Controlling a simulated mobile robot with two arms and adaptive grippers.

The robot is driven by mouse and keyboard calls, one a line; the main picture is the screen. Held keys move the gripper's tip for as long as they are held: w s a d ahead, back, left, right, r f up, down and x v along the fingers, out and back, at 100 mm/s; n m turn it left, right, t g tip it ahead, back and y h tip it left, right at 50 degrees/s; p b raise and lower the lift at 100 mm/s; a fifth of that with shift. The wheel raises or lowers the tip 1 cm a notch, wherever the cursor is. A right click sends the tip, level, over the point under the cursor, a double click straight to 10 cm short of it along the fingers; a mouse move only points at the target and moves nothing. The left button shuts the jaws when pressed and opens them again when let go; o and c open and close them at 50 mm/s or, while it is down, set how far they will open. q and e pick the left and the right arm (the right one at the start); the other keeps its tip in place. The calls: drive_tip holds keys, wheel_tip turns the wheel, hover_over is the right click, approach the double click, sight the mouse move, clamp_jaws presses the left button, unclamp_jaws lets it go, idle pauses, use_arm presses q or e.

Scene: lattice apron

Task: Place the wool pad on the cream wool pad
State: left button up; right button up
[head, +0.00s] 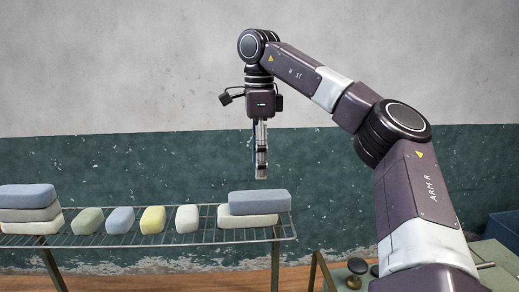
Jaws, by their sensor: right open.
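Several wool pads lie on a wire rack (130,241). At its right end a blue-grey pad (260,203) rests on a cream pad (247,220), sitting slightly to the right of it. A smaller cream pad (187,219) lies alone just left of this stack. I cannot tell from the picture which pads the task names. My right gripper (261,172) points straight down over the blue-grey pad, seen side-on, open and empty, with its tips appearing a little above the pad. My left gripper is not in view.
A yellow pad (153,219), a blue pad (120,220) and a green pad (88,221) stand in a row further left. At the left end is a stack of a blue (27,196), a grey and a cream pad. A green table with a dark knob (357,266) is at lower right.

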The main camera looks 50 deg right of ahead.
drive_tip(key=shift+r, duration=1.65)
drive_tip(key=shift+f, duration=0.1)
